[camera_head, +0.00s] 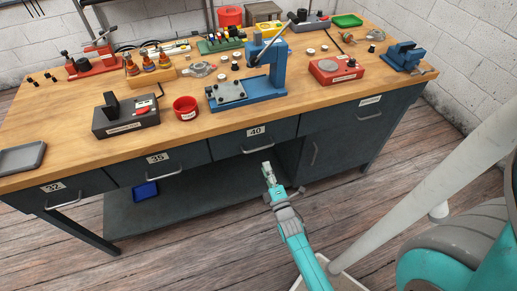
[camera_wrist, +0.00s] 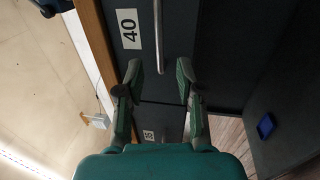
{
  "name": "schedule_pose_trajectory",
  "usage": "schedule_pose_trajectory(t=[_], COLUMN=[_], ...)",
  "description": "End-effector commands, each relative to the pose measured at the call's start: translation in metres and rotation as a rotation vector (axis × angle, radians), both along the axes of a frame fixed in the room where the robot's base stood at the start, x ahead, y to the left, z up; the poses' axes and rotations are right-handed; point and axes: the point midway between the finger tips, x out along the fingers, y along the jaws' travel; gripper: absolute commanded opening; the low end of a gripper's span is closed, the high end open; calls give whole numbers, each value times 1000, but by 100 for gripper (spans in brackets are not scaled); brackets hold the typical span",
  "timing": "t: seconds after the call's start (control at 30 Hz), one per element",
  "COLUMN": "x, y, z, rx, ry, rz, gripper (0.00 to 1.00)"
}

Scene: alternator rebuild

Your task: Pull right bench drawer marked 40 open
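The drawer marked 40 (camera_head: 229,148) is in the middle of the bench front and looks closed. Its bar handle (camera_head: 257,150) runs along the front below the white 40 label (camera_head: 255,131). My gripper (camera_head: 267,166) is just in front of and below this handle in the head view. In the wrist view my gripper (camera_wrist: 160,75) is open and empty. The handle (camera_wrist: 159,38) lines up with the gap between the fingers, its lower end level with the fingertips. The 40 label (camera_wrist: 128,28) is left of it. I cannot tell whether the fingers reach around the handle.
Drawers marked 35 (camera_head: 157,158) and 37 (camera_head: 53,187) are to the left. A cabinet door (camera_head: 312,152) is to the right. Below is an open shelf with a blue bin (camera_head: 145,191). The wooden bench top (camera_head: 327,103) carries fixtures and parts.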

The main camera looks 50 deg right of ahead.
Motion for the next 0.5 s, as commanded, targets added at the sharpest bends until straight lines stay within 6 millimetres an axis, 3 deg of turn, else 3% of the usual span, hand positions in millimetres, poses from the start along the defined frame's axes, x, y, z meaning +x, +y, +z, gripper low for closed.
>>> schedule_pose_trajectory(t=[0.5], x=[70], y=[-40], z=[16], rx=[2], ry=[-2], rz=[1], gripper=[37])
